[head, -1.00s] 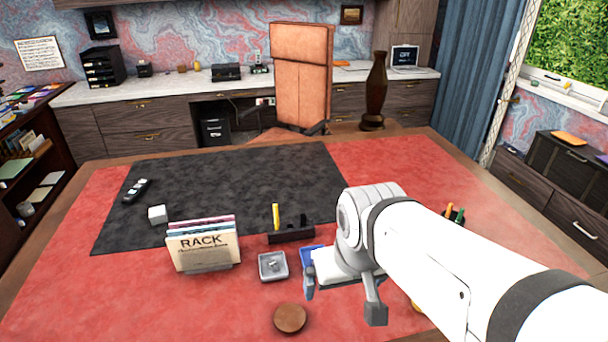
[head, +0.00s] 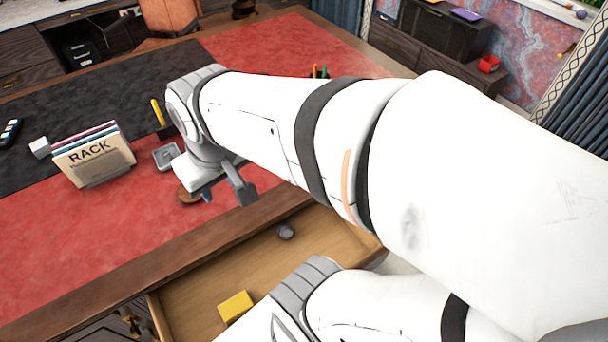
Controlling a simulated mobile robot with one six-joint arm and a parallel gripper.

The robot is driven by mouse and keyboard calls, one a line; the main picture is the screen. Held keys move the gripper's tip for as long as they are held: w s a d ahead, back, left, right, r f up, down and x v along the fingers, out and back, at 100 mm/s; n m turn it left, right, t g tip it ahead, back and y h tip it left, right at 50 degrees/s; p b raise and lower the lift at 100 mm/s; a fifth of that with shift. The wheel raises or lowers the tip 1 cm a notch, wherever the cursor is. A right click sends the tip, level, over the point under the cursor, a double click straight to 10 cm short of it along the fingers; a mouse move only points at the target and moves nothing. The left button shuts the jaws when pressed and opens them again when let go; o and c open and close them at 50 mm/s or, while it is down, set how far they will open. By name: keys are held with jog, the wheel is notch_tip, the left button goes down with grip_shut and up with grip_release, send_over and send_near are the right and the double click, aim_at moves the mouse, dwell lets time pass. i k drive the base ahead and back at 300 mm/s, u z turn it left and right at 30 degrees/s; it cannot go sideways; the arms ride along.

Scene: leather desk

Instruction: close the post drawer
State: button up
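A wooden drawer (head: 330,238) stands pulled out from the desk's near side, at the bottom of the head view. No label shows on it, and its front is hidden by my arm. A yellow block (head: 235,306) and a small grey round thing (head: 286,231) lie in it. My gripper (head: 226,194) is above the red desk top near its front edge, beyond the drawer and apart from it. Its two fingers are spread, with nothing seen between them.
A file rack (head: 95,158), a small grey tray (head: 166,156) and a brown round coaster (head: 188,195) are on the desk near my gripper. A brass handle (head: 130,322) shows on the desk's front at lower left.

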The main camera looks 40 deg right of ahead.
aim_at(184, 309)
jog(key=u, duration=0.15)
jog(key=k, duration=0.95)
jog(key=z, duration=2.4)
jog(key=k, duration=0.25)
jog(key=u, duration=1.85)
